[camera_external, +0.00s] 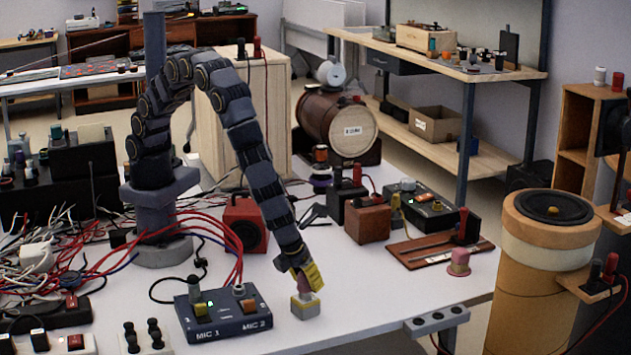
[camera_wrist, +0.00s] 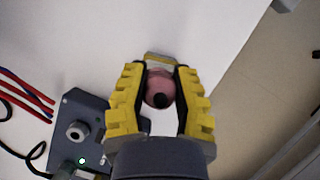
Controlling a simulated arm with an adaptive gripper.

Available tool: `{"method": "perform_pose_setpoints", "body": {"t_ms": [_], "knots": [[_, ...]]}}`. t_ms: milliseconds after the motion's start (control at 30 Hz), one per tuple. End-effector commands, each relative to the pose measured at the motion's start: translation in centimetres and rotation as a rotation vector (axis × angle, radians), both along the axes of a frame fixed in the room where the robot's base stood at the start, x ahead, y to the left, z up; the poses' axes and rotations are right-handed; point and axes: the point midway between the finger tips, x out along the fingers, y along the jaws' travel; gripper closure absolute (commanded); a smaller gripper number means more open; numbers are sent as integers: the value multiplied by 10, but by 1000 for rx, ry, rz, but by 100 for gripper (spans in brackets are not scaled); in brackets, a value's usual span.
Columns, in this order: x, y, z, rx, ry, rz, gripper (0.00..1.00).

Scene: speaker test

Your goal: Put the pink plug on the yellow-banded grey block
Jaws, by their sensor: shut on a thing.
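My gripper (camera_external: 306,278) has yellow fingers and points down near the table's front edge. It is shut on a pink plug (camera_wrist: 158,84), which shows between the two fingers in the wrist view with a dark spot on its end. The yellow-banded grey block (camera_external: 305,308) stands on the white table directly below the gripper. Part of the block (camera_wrist: 157,58) also shows behind the plug in the wrist view. The plug's lower end is at or just above the block's top; I cannot tell whether they touch. The fingers hide most of the plug in the external view.
A blue MIC 1 / MIC 2 box (camera_external: 224,314) with knobs and red cables stands just left of the block. A second pink piece (camera_external: 458,262) stands on the table to the right. A tall tan speaker (camera_external: 540,270) is at far right. The table between is clear.

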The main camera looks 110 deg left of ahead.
Motion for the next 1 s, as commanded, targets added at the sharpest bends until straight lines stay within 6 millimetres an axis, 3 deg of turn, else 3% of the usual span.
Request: {"method": "perform_pose_setpoints", "body": {"t_ms": [33, 67, 467, 1000], "knots": [[0, 0, 0, 0, 0, 0, 60], [0, 0, 0, 0, 0, 0, 52], [0, -1, 6, -2, -2, -1, 52], [-15, -39, 99, -3, -5, -1, 52]]}}
